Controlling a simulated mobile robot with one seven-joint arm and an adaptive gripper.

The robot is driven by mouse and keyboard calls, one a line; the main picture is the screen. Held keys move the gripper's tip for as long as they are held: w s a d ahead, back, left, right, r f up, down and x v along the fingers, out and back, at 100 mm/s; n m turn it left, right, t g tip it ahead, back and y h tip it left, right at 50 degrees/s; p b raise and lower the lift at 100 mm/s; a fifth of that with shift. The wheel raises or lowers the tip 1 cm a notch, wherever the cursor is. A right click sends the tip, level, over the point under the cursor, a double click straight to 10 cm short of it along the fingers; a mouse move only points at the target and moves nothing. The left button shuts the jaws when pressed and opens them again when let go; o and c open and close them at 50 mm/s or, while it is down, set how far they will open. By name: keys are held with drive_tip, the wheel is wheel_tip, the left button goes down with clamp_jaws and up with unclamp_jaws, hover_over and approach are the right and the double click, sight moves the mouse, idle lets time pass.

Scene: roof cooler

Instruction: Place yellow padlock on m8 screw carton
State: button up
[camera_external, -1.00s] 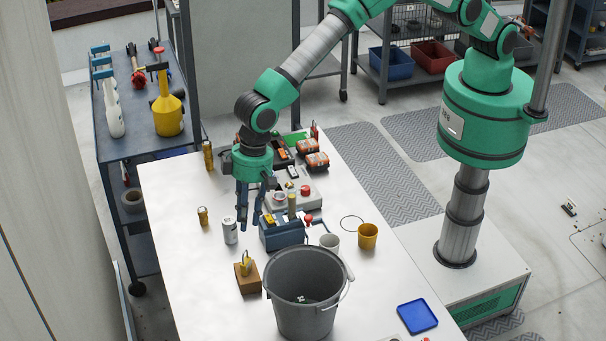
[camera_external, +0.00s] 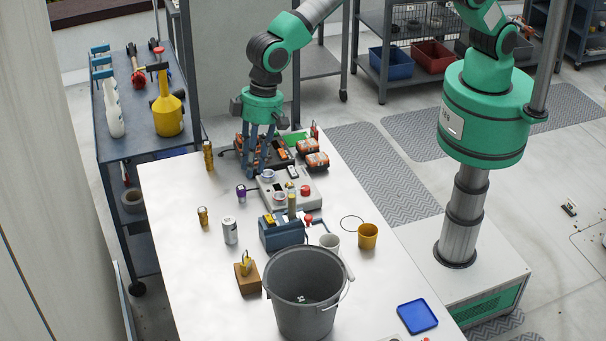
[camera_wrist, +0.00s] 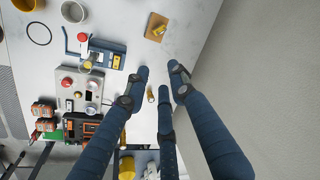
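The yellow padlock (camera_external: 246,262) rests upright on top of the small brown carton (camera_external: 249,284), which stands on the white table left of the grey bucket. In the wrist view the padlock (camera_wrist: 159,30) lies over the brown carton (camera_wrist: 151,33) at the top, beyond the fingertips. My gripper (camera_external: 257,172) hangs over the far part of the table, well away from the carton. In the wrist view its blue fingers (camera_wrist: 160,85) are spread apart with nothing held between them.
The grey bucket (camera_external: 304,305) stands beside the carton. A blue-grey box (camera_external: 282,235), a white can (camera_external: 230,231) and a grey control box (camera_external: 295,193) lie between gripper and carton. A purple item (camera_external: 241,191) stands near the gripper. The table's left front is clear.

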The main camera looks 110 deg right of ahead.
drive_tip(key=s+d+r+n+t, duration=0.1)
drive_tip(key=s+d+r, duration=0.7)
drive_tip(key=s+r, duration=0.5)
drive_tip(key=s+d+r+n+t, duration=0.1)
drive_tip(key=s+d+r+n, duration=0.1)
drive_tip(key=s+d+r, duration=0.9)
drive_tip(key=s+d+n, duration=0.1)
drive_tip(key=s+d, duration=0.2)
drive_tip(key=s, duration=1.4)
drive_tip(key=s+d+r+n+t+h, duration=0.1)
drive_tip(key=s+d, duration=0.2)
drive_tip(key=s, duration=1.5)
drive_tip(key=shift+r+n, duration=0.15)
drive_tip(key=shift+n, duration=0.25)
wheel_tip(320, 180, down, 17)
drive_tip(key=b, duration=1.7)
drive_tip(key=shift+o, duration=0.2)
drive_tip(key=shift+r, duration=0.1)
